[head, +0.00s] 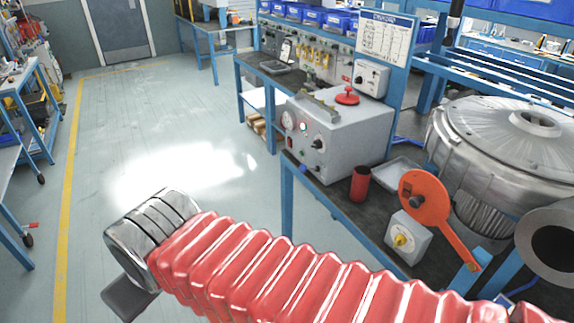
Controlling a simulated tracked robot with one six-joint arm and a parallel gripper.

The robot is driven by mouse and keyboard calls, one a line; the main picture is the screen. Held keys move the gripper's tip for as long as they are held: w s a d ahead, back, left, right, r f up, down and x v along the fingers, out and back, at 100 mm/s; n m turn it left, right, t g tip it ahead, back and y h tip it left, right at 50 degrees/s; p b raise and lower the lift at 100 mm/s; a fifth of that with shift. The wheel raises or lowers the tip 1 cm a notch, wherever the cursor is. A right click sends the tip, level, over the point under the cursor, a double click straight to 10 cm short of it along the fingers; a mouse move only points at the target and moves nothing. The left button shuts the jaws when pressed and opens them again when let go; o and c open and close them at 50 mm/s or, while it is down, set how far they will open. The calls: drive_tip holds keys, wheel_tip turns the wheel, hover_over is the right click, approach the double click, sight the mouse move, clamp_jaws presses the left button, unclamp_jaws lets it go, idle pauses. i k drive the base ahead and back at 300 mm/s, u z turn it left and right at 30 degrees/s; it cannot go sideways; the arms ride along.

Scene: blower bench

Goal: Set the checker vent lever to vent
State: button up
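A large grey box, apparently the checker (345,138), stands on the dark bench top right of centre. Its front face carries a round gauge (288,121), small lights and dark knobs, one of them a black knob (319,144). A red round handwheel (347,96) and a grey bar lie on its top. I cannot tell which part is the vent lever or how it is set. My red ribbed arm crosses the lower picture, ending in a metal joint at lower left, well apart from the box. My gripper's fingers do not show.
A red cup (360,184), a shallow grey tray (398,174), a small box with a yellow knob (404,237) and an orange arm (433,211) crowd the bench's front right. A large metal blower housing (500,130) stands at right. The floor at left is open.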

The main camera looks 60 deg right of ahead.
sight(303, 167)
drive_tip(key=z, duration=0.3)
drive_tip(key=i, duration=1)
drive_tip(key=z, duration=0.35)
